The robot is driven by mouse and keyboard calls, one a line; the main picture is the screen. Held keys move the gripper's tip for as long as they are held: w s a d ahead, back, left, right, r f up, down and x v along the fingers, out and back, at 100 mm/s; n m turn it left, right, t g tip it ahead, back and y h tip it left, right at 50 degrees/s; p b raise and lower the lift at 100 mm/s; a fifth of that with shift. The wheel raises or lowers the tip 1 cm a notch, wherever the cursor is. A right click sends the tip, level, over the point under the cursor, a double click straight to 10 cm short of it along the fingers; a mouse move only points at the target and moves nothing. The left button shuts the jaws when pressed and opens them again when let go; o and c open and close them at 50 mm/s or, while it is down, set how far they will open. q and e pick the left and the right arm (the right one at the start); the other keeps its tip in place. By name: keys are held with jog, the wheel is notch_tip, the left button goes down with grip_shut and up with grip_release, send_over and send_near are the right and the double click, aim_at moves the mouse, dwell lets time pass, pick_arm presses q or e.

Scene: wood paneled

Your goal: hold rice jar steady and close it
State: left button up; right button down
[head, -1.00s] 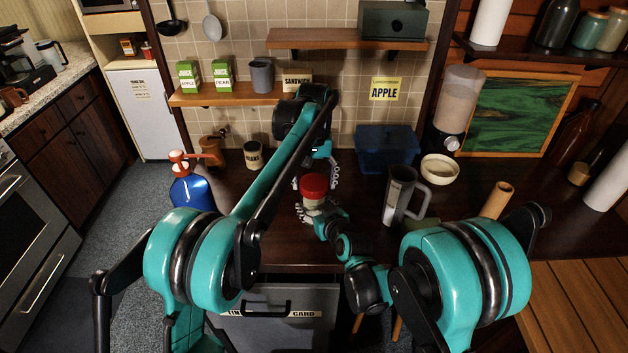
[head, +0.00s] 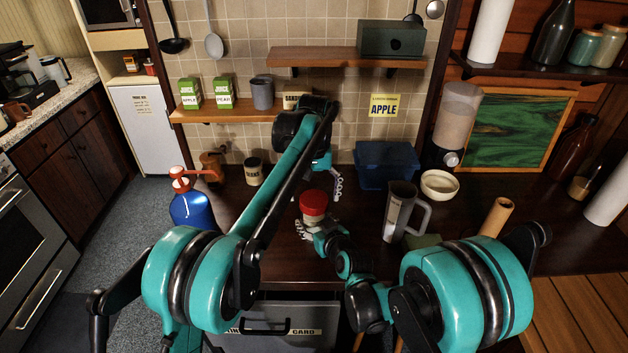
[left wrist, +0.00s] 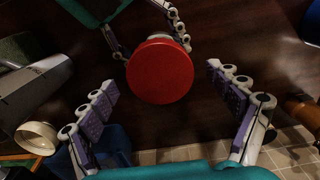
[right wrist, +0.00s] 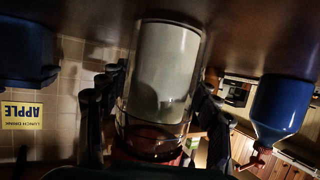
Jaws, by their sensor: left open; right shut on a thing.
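The rice jar (right wrist: 165,70) is clear with pale contents. It wears a round red lid (head: 313,203), also seen from above in the left wrist view (left wrist: 160,72). I cannot tell how tightly the lid sits. My right gripper (head: 318,229) is shut around the jar below the lid, with fingers on both sides in the right wrist view (right wrist: 162,90). My left gripper (head: 322,188) is open above and behind the lid. Its two padded fingers are spread to either side of the lid in the left wrist view, apart from it. One left finger is mostly hidden in the head view.
A grey mug (head: 400,212) and a cream bowl (head: 439,185) stand right of the jar. A blue bin (head: 386,163) is behind. A blue bottle with a red top (head: 192,207) and a small labelled jar (head: 253,172) are left. The counter close around the jar is clear.

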pick_arm(q)
notch_tip(320, 180, up, 11)
dwell(0.3)
jog(key=shift+f, duration=0.1)
pick_arm(e)
jog(key=shift+c, duration=1.5)
grip_release()
jog(key=v, duration=1.2)
jog(key=shift+d, duration=0.1)
